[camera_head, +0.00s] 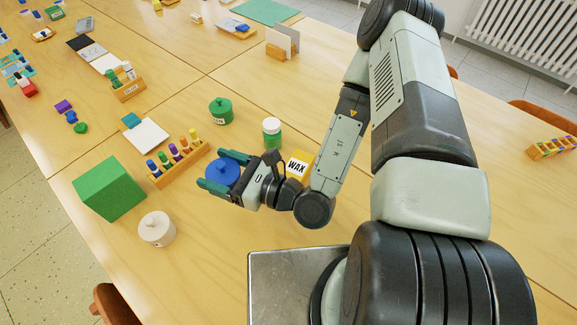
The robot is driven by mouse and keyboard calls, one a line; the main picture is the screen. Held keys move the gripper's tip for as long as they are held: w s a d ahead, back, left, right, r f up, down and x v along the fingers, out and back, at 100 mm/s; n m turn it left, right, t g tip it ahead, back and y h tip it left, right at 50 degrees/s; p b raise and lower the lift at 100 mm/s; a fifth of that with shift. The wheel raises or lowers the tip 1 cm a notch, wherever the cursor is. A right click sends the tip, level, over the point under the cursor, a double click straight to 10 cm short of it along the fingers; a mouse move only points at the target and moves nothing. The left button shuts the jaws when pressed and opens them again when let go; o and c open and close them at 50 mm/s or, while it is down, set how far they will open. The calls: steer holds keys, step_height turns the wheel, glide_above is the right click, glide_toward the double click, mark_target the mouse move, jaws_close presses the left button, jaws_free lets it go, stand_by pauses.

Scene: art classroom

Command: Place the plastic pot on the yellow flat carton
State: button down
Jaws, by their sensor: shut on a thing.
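My gripper (213,170) has its two dark green fingers on either side of a round blue lidded pot (224,173). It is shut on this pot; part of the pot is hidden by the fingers. I cannot tell whether the pot touches the table. A yellow carton marked WAX (299,166) is on the table just right of my gripper, behind my wrist, which hides part of it. Two similar lidded pots stand apart, a green one (221,112) farther back and a beige one (157,230) nearer the front left.
A wooden rack of coloured bottles (178,163) stands close left of my gripper. A green block (109,188) is farther left. A green jar with a white lid (271,133) stands behind the carton. Bare table lies in front of my gripper.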

steer(key=w+d+r+m+t+h, duration=0.2)
steer(key=w+d+t, duration=0.15)
steer(key=d, duration=0.45)
steer(key=w+d+r+m+t+h, duration=0.25)
steer(key=w+d, duration=0.25)
steer(key=d, duration=0.3)
glide_above(295, 165)
steer(key=shift+m+h, duration=0.25)
step_height(295, 165, down, 10)
steer(key=shift+f, duration=0.15)
steer(key=shift+f, duration=0.15)
jaws_free()
steer(key=v, duration=1.2)
steer(key=shift+s, duration=0.1)
